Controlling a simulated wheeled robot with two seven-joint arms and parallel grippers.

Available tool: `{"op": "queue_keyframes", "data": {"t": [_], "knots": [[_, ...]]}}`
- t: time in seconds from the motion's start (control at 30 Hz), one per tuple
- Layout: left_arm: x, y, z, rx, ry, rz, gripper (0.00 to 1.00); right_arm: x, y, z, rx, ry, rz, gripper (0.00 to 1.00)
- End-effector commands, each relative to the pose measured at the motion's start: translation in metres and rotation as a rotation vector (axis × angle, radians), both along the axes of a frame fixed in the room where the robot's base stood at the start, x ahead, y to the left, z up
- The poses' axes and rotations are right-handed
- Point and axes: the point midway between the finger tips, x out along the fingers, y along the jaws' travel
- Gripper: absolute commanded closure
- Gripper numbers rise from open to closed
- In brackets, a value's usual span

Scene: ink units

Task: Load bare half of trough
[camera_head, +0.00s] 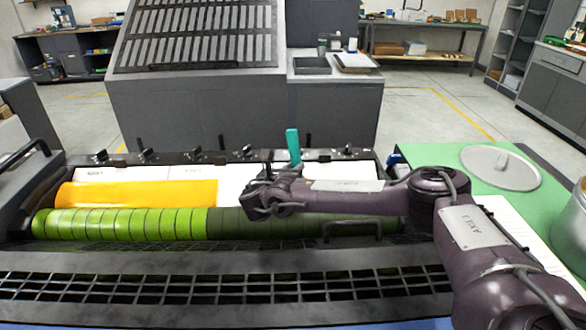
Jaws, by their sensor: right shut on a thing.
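The trough (215,171) runs across the middle, with a pale inner surface. Its left half holds a thick band of orange-yellow ink (138,194). To the right of the band, the pale surface shows no ink, though my arm covers part of it. In front, a ringed roller (120,224) is bright green on the left and dark green on the right. My right gripper (262,196) is over the trough near its middle, just right of the ink's end. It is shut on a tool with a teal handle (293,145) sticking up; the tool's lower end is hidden. My left gripper is out of view.
A slotted guard (220,288) spans the front. Several small black levers line the trough's back edge. A green table (470,158) at right carries a round grey lid (500,166) and a metal can (572,235). A grey cabinet (235,115) stands behind.

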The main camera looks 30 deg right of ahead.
Motion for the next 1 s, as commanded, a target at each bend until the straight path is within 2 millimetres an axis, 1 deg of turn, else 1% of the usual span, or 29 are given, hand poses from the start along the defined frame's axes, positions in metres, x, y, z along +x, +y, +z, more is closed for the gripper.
{"op": "queue_keyframes", "data": {"t": [0.43, 0.53, 0.67, 0.9, 1.0], "knots": [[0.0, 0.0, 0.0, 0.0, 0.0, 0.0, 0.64, 0.0, 0.0, 0.0, 0.001, -0.001, 0.0, 1.0], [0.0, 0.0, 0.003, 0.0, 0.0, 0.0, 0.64, 0.0, 0.0, 0.003, 0.001, -0.001, 0.0, 1.0], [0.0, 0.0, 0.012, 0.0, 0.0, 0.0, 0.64, 0.0, 0.0, 0.016, 0.001, -0.002, 0.0, 1.0], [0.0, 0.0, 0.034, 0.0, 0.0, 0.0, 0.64, 0.0, 0.0, 0.044, 0.001, -0.002, 0.0, 1.0], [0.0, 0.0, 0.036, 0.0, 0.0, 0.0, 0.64, 0.0, 0.0, 0.047, 0.001, -0.001, 0.0, 1.0]]}}
